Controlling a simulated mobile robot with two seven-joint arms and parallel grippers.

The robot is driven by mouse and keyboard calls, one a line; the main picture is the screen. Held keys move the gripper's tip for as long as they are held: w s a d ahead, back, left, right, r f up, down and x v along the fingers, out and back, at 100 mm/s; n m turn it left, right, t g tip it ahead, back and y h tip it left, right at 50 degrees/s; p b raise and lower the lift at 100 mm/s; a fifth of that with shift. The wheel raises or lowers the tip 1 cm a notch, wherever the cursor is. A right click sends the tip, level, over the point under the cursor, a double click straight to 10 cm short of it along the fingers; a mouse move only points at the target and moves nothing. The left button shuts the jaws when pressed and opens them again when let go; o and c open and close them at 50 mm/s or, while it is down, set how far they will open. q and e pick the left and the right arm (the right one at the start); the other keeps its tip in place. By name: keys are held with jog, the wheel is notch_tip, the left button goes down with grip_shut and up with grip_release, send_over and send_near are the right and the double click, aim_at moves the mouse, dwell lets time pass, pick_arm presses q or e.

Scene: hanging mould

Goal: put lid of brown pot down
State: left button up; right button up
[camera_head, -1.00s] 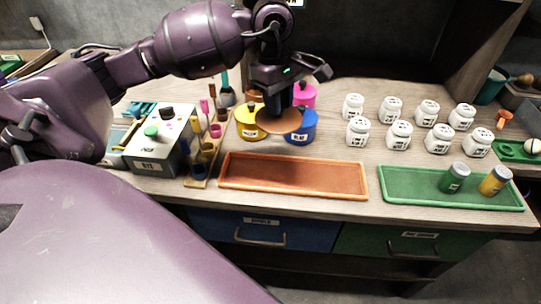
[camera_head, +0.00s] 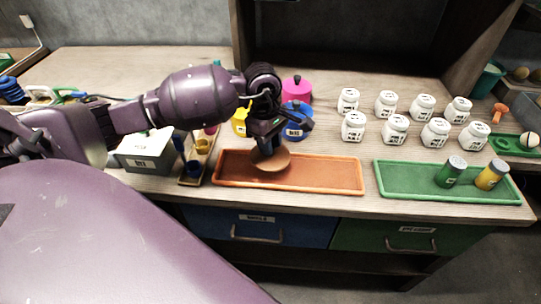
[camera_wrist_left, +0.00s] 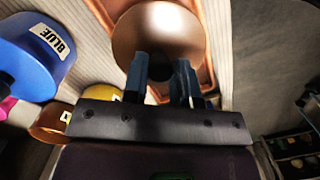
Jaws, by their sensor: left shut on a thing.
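My left gripper (camera_head: 268,147) points down over the orange tray (camera_head: 325,175) and is shut on the knob of the copper-brown lid (camera_head: 274,163). The lid is over the left half of the tray; I cannot tell whether it touches the tray floor. In the left wrist view the round lid (camera_wrist_left: 150,35) lies beyond my fingers (camera_wrist_left: 161,75), with the dark knob between them. The copper-brown pot (camera_wrist_left: 48,120) shows partly at lower left there; in the head view my arm hides it. My right gripper is not in view.
Blue (camera_head: 296,122), yellow (camera_head: 240,122) and pink (camera_head: 296,88) pots stand behind the tray. A green tray (camera_head: 400,180) with two jars is at right, and several white jars (camera_head: 395,128) stand behind it. A grey box (camera_head: 148,152) is at left. The orange tray's right half is clear.

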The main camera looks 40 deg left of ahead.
pick_arm(q)
jog(key=shift+f, duration=2.35)
jog(key=shift+f+b, duration=0.1)
jog(key=shift+b, duration=0.2)
jog(key=o, duration=0.9)
jog(key=shift+o, duration=0.2)
notch_tip(320, 180, up, 12)
jog(key=a+p, duration=0.1)
jog(key=shift+a, duration=0.2)
